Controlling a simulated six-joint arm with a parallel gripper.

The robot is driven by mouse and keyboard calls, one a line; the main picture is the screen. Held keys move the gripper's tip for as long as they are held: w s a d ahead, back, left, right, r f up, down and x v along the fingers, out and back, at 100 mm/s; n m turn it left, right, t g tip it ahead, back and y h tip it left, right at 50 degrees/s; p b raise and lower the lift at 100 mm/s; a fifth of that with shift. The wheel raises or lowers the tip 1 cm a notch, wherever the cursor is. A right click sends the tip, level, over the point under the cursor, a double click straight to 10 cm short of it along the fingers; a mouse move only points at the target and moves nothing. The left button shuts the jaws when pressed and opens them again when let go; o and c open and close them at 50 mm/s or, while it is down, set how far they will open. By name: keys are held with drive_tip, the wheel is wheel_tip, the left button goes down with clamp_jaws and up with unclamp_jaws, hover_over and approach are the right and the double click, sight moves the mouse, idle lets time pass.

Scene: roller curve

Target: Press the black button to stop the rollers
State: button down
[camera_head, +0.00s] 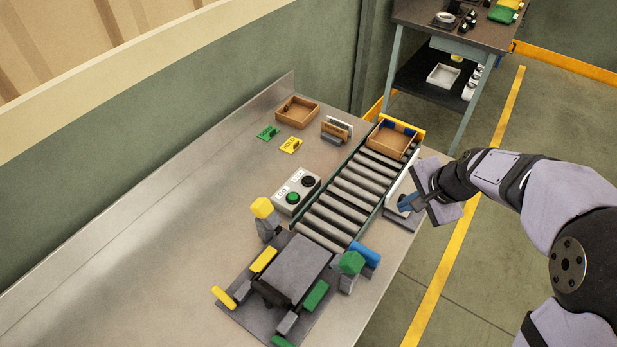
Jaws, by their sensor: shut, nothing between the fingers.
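The black button (308,181) is on a small light-grey control box (298,194) left of the roller conveyor. A green button (292,197) sits on the same box, nearer the camera. Each button has a small white label with dark lettering, too small to read surely. The rollers (345,201) run from the near end up to the far right. My gripper (403,206) is shut and empty, to the right of the conveyor near the table's right edge, well apart from the control box. Whether the rollers turn cannot be told.
A wooden tray (390,143) sits at the conveyor's far end by a yellow stop. Another wooden tray (297,111), green and yellow tags and a small rack stand at the back. A grey machine (295,268) with yellow, green and blue parts stands at the near end. The left tabletop is clear.

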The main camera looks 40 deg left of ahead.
drive_tip(key=w+a+m+y, duration=0.2)
drive_tip(key=w+a+m, duration=0.1)
drive_tip(key=a, duration=1.2)
drive_tip(key=r+m+y+p, duration=0.1)
drive_tip(key=m+y, duration=0.1)
drive_tip(key=m, duration=0.1)
hover_over(311, 182)
drive_tip(key=shift+r, duration=0.1)
wheel_tip(311, 182, down, 9)
drive_tip(key=b, duration=0.8)
idle(0.9)
drive_tip(key=shift+f+b, duration=0.3)
drive_tip(key=shift+f, duration=0.05)
